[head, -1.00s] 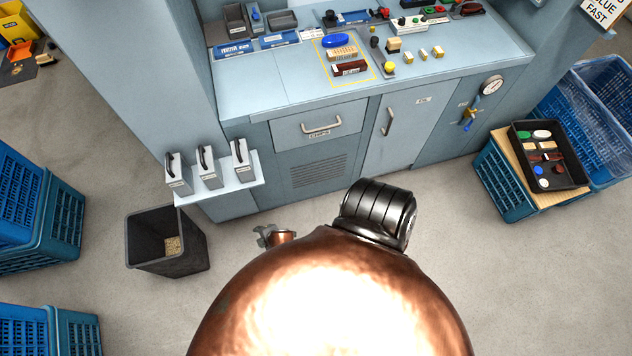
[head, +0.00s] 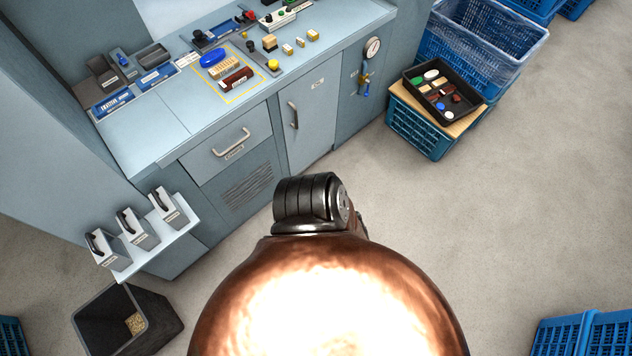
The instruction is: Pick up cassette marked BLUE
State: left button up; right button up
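Three grey box-shaped cassettes with black handles stand in a row on a small pale shelf (head: 160,250) at the left: a left one (head: 112,251), a middle one (head: 140,230) and a right one (head: 169,210). Each has a label on its front, too small to read, so I cannot tell which is marked BLUE. Neither of my grippers is in view. A copper and black part of my own body fills the lower middle and hides the floor behind it.
A grey-blue cabinet with a worktop (head: 150,125) stands behind the shelf, bearing trays, a blue oval piece (head: 213,57) and knobs. A dark bin (head: 100,310) stands below the shelf. A black tray (head: 418,72) sits on a blue crate (head: 420,130).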

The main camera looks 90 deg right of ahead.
aim_at(108, 250)
jog(key=z, duration=1.45)
jog(key=k, duration=0.95)
jog(key=u, duration=0.3)
